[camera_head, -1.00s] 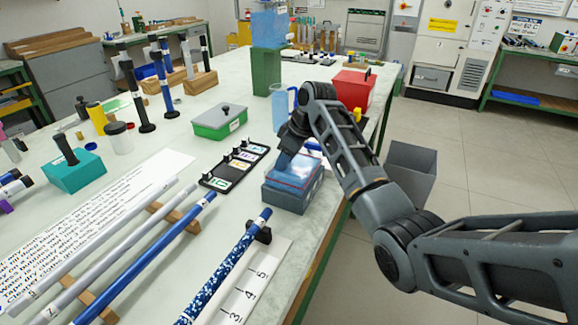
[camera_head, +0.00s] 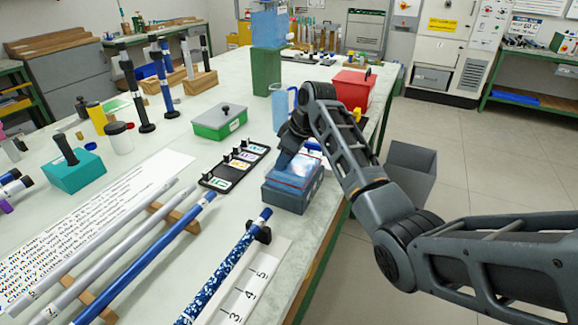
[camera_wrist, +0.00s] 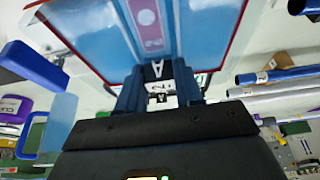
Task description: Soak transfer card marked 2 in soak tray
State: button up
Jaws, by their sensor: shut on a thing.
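The soak tray (camera_head: 292,196) is a grey-blue box near the table's right edge in the head view. My gripper (camera_wrist: 158,88) is shut on a small tab marked 2, seen between its fingers in the wrist view. A pale blue sheet with a red edge, apparently the transfer card (camera_wrist: 90,38), spreads beyond the fingers there. In the head view my gripper (camera_head: 286,160) is just above the tray's far side, partly hidden by my arm. The blue sheet lies at or within the tray opening; its exact depth cannot be told.
A black card rack (camera_head: 222,179) stands left of the tray. A green box (camera_head: 219,121) and a clear blue jug (camera_head: 281,102) are behind it. A patterned rod (camera_head: 228,268) lies close in front. A red container (camera_head: 352,88) stands further back, and a grey bin (camera_head: 408,168) beside the table.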

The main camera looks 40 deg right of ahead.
jog(key=shift+s+f, duration=0.2)
jog(key=shift+f, duration=0.4)
notch_tip(320, 180, up, 7)
jog(key=p, duration=0.6)
jog(key=shift+w+f, duration=0.1)
jog(key=shift+w, duration=0.05)
dwell(0.7)
notch_tip(320, 180, up, 2)
jog(key=shift+p, duration=0.7)
jog(key=shift+r, duration=0.95)
